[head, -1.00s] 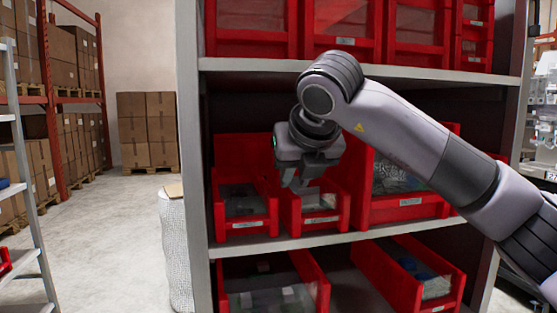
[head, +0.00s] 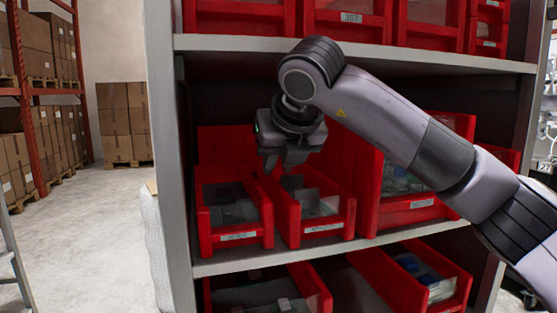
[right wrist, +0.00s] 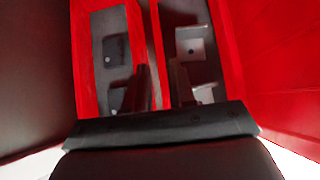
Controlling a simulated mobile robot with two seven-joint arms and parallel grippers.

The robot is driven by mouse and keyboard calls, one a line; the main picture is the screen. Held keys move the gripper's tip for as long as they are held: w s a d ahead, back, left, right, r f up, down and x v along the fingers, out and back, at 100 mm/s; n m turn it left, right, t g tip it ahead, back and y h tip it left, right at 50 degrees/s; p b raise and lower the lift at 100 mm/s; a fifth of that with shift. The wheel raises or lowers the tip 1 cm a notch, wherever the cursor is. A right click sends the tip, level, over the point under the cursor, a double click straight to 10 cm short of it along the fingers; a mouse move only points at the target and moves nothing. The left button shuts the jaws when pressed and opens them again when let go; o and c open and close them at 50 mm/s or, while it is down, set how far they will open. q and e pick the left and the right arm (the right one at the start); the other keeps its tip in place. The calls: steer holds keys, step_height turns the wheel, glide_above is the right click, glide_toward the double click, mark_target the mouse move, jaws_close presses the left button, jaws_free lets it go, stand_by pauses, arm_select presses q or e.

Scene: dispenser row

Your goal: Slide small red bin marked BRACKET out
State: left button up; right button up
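Two small red bins stand side by side on the middle shelf. The left small bin (head: 236,238) and the second small bin (head: 325,229) have front labels too blurred to read, so I cannot tell which is BRACKET. My right gripper (head: 284,166) is above the rear part of the second bin, near its left wall. In the right wrist view, the two fingers (right wrist: 160,88) are apart, with red bin wall (right wrist: 156,45) between them. Contact with that wall cannot be told. Small grey parts lie in the bins. My left gripper is not in view.
A larger red bin (head: 412,212) stands to the right of the second small bin. The shelf board (head: 330,254) runs below them, and another board (head: 235,44) with red bins is overhead. The grey rack post (head: 163,150) bounds the left side.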

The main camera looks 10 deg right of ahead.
mark_target(273, 179)
steer(key=shift+p+x, duration=0.45)
steer(key=shift+x, duration=3.2)
jaws_close()
